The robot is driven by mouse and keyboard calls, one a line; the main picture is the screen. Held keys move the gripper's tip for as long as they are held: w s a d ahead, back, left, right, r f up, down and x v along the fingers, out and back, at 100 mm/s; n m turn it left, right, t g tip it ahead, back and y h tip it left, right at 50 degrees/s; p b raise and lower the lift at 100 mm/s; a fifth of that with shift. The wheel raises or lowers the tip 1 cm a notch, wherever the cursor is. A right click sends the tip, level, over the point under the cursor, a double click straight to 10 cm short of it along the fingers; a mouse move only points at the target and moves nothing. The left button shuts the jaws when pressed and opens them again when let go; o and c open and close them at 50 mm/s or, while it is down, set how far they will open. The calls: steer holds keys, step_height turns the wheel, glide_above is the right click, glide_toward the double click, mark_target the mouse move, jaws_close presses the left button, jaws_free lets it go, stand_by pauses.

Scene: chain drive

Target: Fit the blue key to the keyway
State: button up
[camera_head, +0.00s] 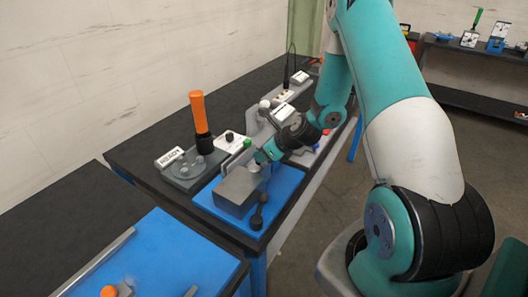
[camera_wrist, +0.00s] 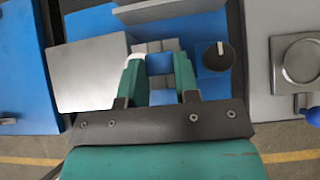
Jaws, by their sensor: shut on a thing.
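In the wrist view, my gripper (camera_wrist: 160,70) has its two green fingers closed on a small piece. A blue face that looks like the blue key (camera_wrist: 160,63) shows between the fingertips, with grey surfaces around it. The fingers hide much of it. In the head view, my gripper (camera_head: 262,158) points down just behind and right of a grey block (camera_head: 238,192) on a blue mat (camera_head: 283,184). The key is too small to make out there. I cannot tell the keyway apart, nor whether the key touches it.
The grey block (camera_wrist: 92,75) stands close left of the fingers in the wrist view, and a black knob (camera_wrist: 219,56) is close right. An orange-handled tool (camera_head: 199,115) stands on a grey plate at left.

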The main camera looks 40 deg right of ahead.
steer(key=shift+f+b, duration=0.35)
steer(key=shift+f, duration=0.25)
steer(key=o, duration=1.1)
steer(key=b+v, duration=0.2)
steer(key=v, duration=1.5)
steer(key=shift+s+d+r, duration=0.1)
steer(key=shift+s+r, duration=0.05)
steer(key=shift+s, duration=0.05)
